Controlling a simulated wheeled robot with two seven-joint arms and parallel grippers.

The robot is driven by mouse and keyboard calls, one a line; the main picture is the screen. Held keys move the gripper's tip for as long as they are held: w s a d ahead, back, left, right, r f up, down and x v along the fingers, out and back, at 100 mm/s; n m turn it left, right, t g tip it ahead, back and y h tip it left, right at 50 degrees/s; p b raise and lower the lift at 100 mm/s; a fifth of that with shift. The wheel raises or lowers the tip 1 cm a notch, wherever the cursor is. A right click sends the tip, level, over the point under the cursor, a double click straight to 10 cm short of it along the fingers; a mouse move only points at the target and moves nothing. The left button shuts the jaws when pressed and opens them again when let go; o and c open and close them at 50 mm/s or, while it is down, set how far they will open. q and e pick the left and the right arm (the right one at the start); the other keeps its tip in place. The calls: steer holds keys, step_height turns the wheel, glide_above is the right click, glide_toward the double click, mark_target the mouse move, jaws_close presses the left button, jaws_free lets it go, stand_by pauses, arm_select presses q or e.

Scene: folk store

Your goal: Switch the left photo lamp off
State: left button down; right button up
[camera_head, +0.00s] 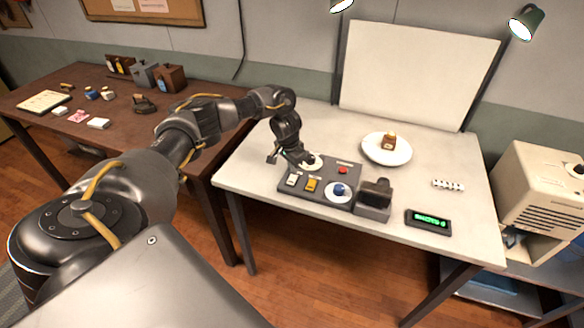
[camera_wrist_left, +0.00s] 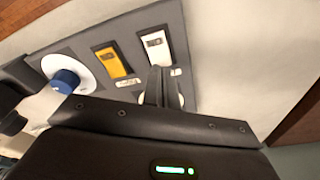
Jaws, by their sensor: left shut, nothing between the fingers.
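A dark control panel (camera_head: 322,186) lies on the pale table. It carries a white rocker switch (camera_head: 292,179), a yellow rocker switch (camera_head: 311,185), a blue knob (camera_head: 339,190) and a red button (camera_head: 343,170). My left gripper (camera_head: 303,163) is shut and empty over the panel's back left part, by a white round dial. In the left wrist view its fingertips (camera_wrist_left: 160,85) are close to the white switch (camera_wrist_left: 156,45); contact cannot be told. The left photo lamp (camera_head: 341,5) is cut by the top edge and its face looks bright. The right lamp (camera_head: 527,22) also looks bright.
A white backdrop (camera_head: 415,75) stands behind a plate (camera_head: 387,149) holding a small brown item. A dark block device (camera_head: 374,197) and a green display (camera_head: 429,221) sit right of the panel. A brown table (camera_head: 60,125) with small goods is at left.

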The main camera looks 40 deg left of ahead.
mark_target(293, 177)
arm_select(q)
steer(key=shift+f+b, duration=0.35)
steer(key=shift+f, duration=0.5)
stand_by(1.0)
step_height(293, 177, up, 7)
steer(key=p, duration=0.8)
stand_by(0.4)
